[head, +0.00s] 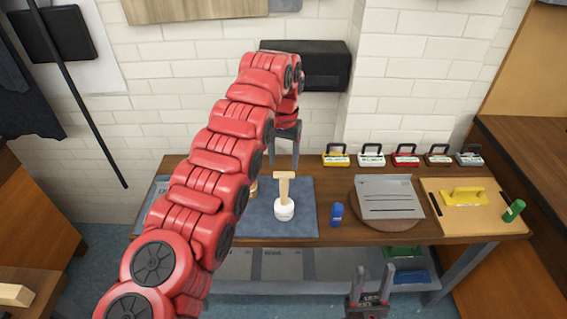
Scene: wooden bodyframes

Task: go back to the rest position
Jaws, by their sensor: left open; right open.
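My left arm, red and segmented, reaches up across the head view from the lower left. Its gripper (283,164) points down, open and empty, above the back edge of the blue mat (299,218). A wooden-handled tool with a white round base (284,208) stands on the mat, below the gripper and apart from it. My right gripper (372,270) is at the bottom, in front of the table, open with its fingers pointing up in the picture. Nothing shows between its fingers. The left arm hides the left part of the mat and table.
On the table (339,231) are a blue cylinder (337,214), a round board with a grey plate (387,196), a wooden board with a yellow handle (465,197) and a green cylinder (514,210). Several coloured handled blocks (405,156) line the back. A black box (325,65) is on the wall.

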